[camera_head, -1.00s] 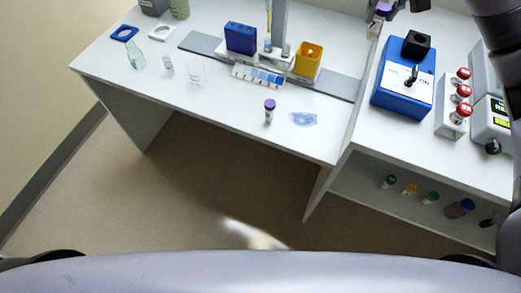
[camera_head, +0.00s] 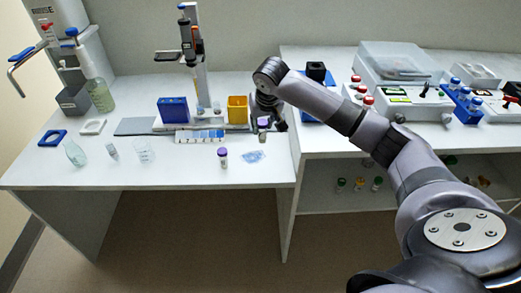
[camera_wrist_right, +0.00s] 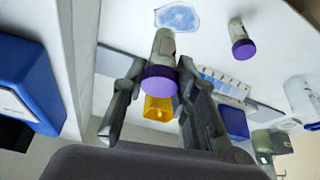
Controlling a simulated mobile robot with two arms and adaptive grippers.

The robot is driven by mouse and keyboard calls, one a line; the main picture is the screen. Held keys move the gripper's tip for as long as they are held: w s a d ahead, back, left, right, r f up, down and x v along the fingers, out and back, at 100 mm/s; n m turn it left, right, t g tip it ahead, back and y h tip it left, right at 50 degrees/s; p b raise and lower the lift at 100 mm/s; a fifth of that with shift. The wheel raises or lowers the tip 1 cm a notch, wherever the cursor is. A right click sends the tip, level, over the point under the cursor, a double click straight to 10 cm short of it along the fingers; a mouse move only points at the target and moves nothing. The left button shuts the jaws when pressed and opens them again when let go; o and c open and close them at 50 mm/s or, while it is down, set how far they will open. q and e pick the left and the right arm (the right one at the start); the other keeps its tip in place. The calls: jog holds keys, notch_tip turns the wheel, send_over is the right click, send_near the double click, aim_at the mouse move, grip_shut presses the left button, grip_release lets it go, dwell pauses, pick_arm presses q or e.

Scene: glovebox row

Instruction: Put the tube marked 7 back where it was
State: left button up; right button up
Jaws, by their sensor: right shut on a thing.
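My right gripper (camera_head: 264,118) is shut on a purple-capped tube (camera_head: 263,122) at the right end of the left bench, right of the yellow block. In the right wrist view this held tube (camera_wrist_right: 162,50) stands between the two fingers (camera_wrist_right: 160,95), cap toward the camera. I cannot tell whether its base touches the bench. A second purple-capped tube (camera_head: 222,157) stands upright near the bench's front; it also shows in the right wrist view (camera_wrist_right: 242,40). No number is readable on either tube. My left gripper is not in view.
A clear blue-tinted piece (camera_head: 252,156) lies beside the standing tube. Behind are a blue-and-white strip (camera_head: 200,135), a blue block (camera_head: 173,110) and a yellow block (camera_head: 237,108). Glassware (camera_head: 145,150) stands left.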

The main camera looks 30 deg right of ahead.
aim_at(263, 134)
notch_tip(263, 134, down, 6)
jog(key=shift+a+r, duration=0.15)
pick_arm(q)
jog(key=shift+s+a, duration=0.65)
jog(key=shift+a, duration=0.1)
pick_arm(e)
jog(key=shift+f, duration=2.2)
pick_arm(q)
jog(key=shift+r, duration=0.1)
pick_arm(e)
jog(key=shift+f, duration=0.15)
jog(key=o, duration=1.1)
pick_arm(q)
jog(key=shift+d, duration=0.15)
pick_arm(e)
jog(key=shift+r, duration=0.2)
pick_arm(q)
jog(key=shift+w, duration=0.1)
pick_arm(e)
jog(key=v, duration=1.2)
jog(key=shift+f, duration=0.1)
